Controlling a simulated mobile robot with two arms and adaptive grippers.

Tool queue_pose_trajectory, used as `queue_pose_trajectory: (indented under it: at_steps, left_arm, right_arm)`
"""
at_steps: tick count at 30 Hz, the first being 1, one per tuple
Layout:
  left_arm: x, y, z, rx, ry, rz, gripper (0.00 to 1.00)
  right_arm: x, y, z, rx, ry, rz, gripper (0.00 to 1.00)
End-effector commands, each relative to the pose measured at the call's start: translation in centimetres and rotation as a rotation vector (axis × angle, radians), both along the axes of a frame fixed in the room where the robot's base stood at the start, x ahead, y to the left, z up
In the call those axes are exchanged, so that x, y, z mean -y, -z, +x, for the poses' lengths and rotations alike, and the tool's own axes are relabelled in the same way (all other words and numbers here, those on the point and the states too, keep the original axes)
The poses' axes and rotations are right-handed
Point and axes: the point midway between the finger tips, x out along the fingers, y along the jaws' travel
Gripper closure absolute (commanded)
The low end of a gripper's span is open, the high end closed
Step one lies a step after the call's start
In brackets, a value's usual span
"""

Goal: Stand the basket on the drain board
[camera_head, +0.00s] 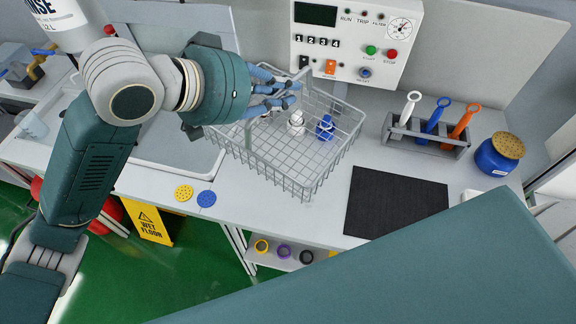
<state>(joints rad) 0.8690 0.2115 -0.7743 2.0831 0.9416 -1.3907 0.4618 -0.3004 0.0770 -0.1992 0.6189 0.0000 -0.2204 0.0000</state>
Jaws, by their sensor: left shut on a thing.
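The grey wire basket (315,178) is in the middle of the head view, over the counter between the sink and the dark board. A white part (296,122) and a blue part (325,127) show inside its mesh. My left gripper (284,94) is shut on the basket's upright handle, above its back left part. The fingers partly hide the handle. I cannot tell if the basket's base touches the counter. The flat black board (397,204), likely the drain board, lies bare on the counter to the right of the basket. My right gripper is not in view.
A sink (172,140) is left of the basket. A control panel (345,45) stands behind it. A tool rack (425,139) and a blue jar (497,157) are behind and right of the board. Yellow (184,192) and blue (206,198) discs lie near the front edge.

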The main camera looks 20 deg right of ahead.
Motion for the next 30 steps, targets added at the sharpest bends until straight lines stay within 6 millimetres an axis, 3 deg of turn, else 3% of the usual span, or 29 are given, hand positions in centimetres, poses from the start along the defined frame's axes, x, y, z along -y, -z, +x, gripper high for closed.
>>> queue_pose_trajectory:
  at_steps: [12, 30]
  left_arm:
    - [-0.1, 10.9, -0.1, -0.006, -0.003, 0.001, 1.0]
    - [-0.1, 17.8, 0.1, 0.002, -0.003, -0.002, 1.0]
  right_arm:
    - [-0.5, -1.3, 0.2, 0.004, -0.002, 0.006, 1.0]
    - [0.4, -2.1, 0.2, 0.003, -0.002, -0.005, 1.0]
